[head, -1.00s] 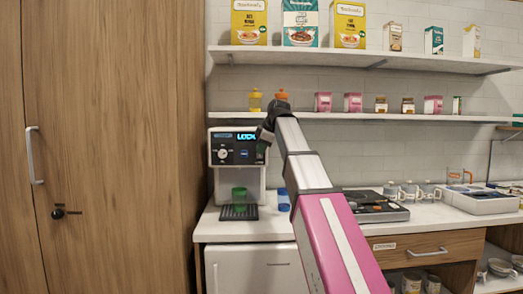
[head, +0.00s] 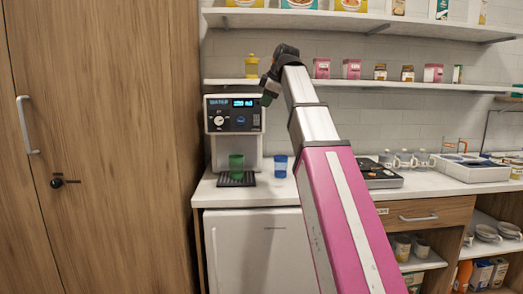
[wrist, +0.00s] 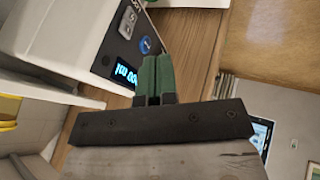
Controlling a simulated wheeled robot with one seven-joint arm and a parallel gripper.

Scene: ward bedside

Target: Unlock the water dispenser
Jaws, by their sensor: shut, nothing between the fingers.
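The white water dispenser (head: 221,147) stands on the counter in the head view, with a dark control panel (head: 228,122), a dial, a blue button and a lit display. It also fills the upper left of the wrist view (wrist: 62,40), where the display (wrist: 126,75) ends in "ml" and the blue button (wrist: 146,45) shows. A green cup (head: 236,167) stands on its drip tray. My gripper (head: 268,97) is in front of the panel's upper right, apart from it as far as I can tell. In the wrist view its green fingers (wrist: 155,75) are shut and empty.
A blue cup (head: 280,167) stands right of the dispenser. The lower shelf (head: 365,86) runs above, with a yellow bottle (head: 252,66) and several packs. A hob (head: 378,175) and mugs are farther right. A wooden cabinet (head: 100,110) is at the left.

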